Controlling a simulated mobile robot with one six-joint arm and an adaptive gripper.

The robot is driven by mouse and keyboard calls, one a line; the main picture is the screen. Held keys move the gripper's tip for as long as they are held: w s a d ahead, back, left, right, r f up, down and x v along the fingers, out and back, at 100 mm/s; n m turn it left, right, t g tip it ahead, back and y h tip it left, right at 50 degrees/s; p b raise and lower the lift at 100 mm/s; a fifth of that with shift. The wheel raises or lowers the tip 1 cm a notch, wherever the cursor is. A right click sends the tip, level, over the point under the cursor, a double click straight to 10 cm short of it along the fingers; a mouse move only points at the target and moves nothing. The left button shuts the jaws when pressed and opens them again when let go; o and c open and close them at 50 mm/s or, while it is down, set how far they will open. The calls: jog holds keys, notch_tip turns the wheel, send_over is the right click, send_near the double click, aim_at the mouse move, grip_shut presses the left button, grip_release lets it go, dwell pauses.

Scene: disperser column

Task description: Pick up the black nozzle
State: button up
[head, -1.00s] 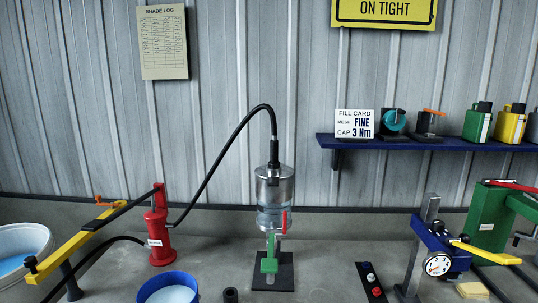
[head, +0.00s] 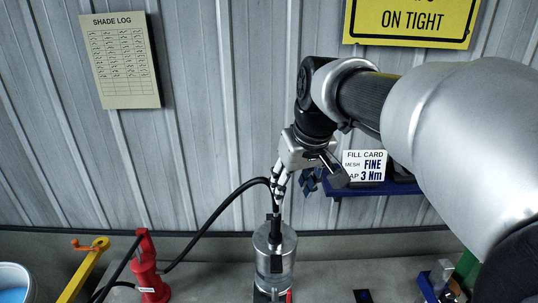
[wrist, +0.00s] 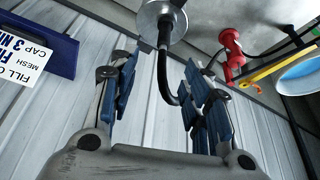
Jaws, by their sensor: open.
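The black nozzle (head: 275,230) stands upright on top of the silver and clear cylinder (head: 275,262), with the black hose (head: 210,217) running from its upper end. My gripper (head: 292,194) is open and empty, above the nozzle and slightly right of it, and partly covers the hose's upper bend. In the wrist view, the blue-padded fingers (wrist: 160,75) stand apart, with the hose showing between them. The nozzle (wrist: 165,35) and the round cylinder top (wrist: 150,15) lie beyond the fingertips. I see no contact with the nozzle.
The blue shelf (head: 400,188) with the fill card (head: 364,166) is close on the gripper's right. The wall is just behind.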

send_near(277, 216)
jog(key=d+x, duration=0.1)
jog(key=x, duration=0.7)
jog(key=a+x, duration=0.1)
jog(key=x, duration=0.2)
jog(key=shift+a+f, duration=0.15)
jog(key=shift+c, duration=0.4)
grip_shut()
